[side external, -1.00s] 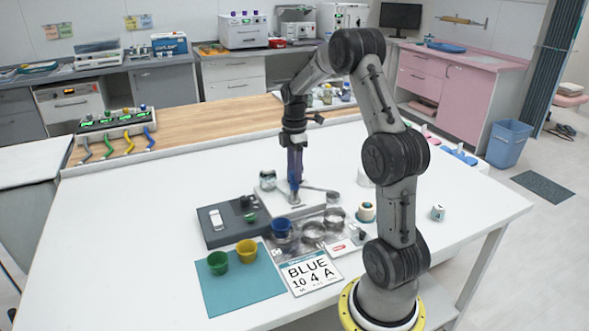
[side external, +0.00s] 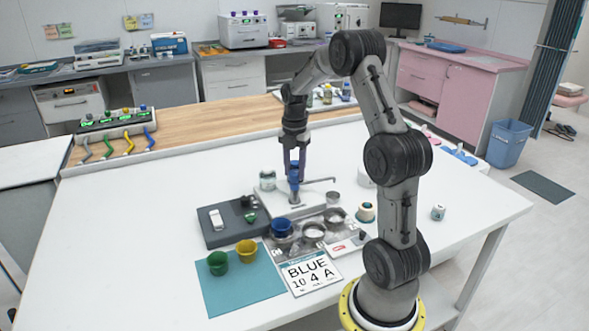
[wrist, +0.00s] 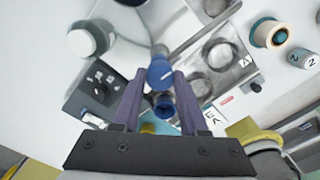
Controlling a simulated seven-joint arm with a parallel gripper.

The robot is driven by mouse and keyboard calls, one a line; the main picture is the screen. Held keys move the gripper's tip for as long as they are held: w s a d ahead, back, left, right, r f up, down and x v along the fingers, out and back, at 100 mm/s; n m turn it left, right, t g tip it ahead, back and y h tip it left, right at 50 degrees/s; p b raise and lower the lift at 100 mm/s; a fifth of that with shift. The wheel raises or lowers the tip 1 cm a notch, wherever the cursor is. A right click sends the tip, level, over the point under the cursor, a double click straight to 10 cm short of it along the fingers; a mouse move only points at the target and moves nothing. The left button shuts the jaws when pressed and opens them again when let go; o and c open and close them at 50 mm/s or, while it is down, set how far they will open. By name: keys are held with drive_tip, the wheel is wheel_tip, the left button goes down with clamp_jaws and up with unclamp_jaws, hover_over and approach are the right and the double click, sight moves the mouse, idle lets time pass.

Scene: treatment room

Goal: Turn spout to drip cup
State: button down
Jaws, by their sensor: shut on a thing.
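The spout (side external: 318,181) is a thin grey tube reaching right from a short post on a light base plate (side external: 265,204). A blue knob (side external: 294,171) tops the post. My gripper (side external: 294,177) points down with one finger on each side of the knob and is shut on it. In the wrist view the blue knob (wrist: 160,73) lies between my purple fingers. A small metal cup (side external: 334,199) stands below the spout's far end. A blue cup (side external: 282,228) sits at the left of metal rings (side external: 313,231) on a grey plate; which is the drip cup I cannot tell.
A card (side external: 310,272) reads BLUE 10 4 A. Green (side external: 217,263) and yellow (side external: 246,251) cups stand on a teal mat (side external: 235,294). A dark box (side external: 217,233) stands left and a jar (side external: 268,180) behind.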

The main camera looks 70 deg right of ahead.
drive_tip(key=shift+r, duration=0.15)
drive_tip(key=shift+c, duration=2.2)
unclamp_jaws()
wheel_tip(320, 180, up, 14)
